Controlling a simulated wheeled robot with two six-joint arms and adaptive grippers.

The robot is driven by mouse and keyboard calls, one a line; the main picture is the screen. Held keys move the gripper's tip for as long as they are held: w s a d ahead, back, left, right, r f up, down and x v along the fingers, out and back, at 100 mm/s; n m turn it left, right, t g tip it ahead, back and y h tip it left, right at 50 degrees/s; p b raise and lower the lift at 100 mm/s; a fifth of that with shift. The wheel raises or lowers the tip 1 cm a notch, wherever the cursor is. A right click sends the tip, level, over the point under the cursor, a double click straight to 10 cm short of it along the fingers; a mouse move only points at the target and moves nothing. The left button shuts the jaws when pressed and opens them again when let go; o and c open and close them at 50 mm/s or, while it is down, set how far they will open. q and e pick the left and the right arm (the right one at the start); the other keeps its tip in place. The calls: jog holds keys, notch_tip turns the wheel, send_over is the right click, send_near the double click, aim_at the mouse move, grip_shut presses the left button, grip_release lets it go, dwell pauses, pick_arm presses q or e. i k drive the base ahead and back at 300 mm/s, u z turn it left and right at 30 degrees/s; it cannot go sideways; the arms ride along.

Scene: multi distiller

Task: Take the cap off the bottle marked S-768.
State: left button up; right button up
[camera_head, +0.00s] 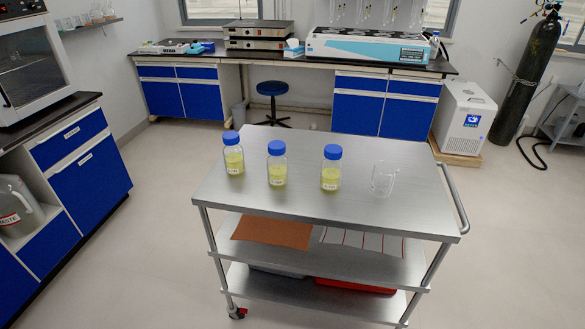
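Three clear bottles with blue caps and yellow-green contents stand upright in a row on a steel cart (300,205). They are the left bottle (234,158), the middle bottle (277,172) and the right bottle (330,177). Each has a small white label, too small to read here, so I cannot tell which is S-768. The left cap (231,138), middle cap (276,148) and right cap (333,152) all sit on their bottles. Neither of my grippers is in view.
An empty glass beaker (383,179) stands right of the bottles on the cart top. The cart has a handle (452,198) on its right side. The cart's front top is clear.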

aim_at(277, 169)
jog(key=u, duration=1.55)
jog(key=i, duration=0.8)
jog(key=z, duration=1.35)
